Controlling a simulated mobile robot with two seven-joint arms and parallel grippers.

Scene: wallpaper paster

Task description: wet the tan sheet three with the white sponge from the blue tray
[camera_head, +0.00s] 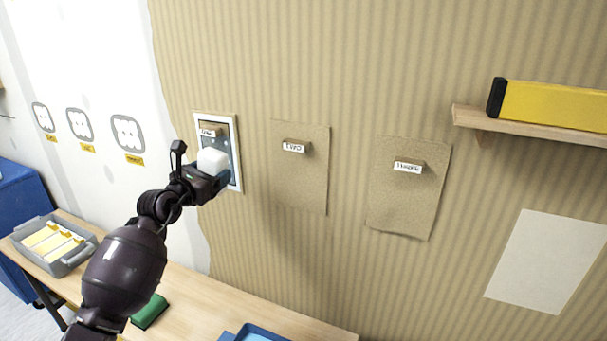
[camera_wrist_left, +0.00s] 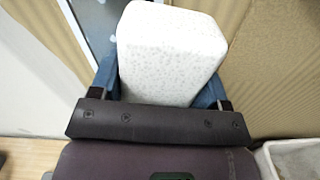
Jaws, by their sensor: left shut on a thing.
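The tan sheet three (camera_head: 405,212) hangs on the striped wall, with a small tag near its top. My left gripper (camera_head: 207,174) is shut on the white sponge (camera_head: 212,161), well to the left of sheet three, in front of the white-framed panel (camera_head: 236,182) with the tag "one". In the left wrist view the sponge (camera_wrist_left: 172,52) sits between the two blue fingers. The blue tray (camera_head: 262,328) is cut off at the bottom edge of the head view. My right gripper is not in view.
Tan sheet two (camera_head: 300,182) hangs between the panel and sheet three. A wooden shelf (camera_head: 530,125) with a yellow tool (camera_head: 555,104) juts out at the upper right. A pale sheet (camera_head: 547,260) is below it. A grey tray (camera_head: 72,262) and green block (camera_head: 150,311) are on the bench.

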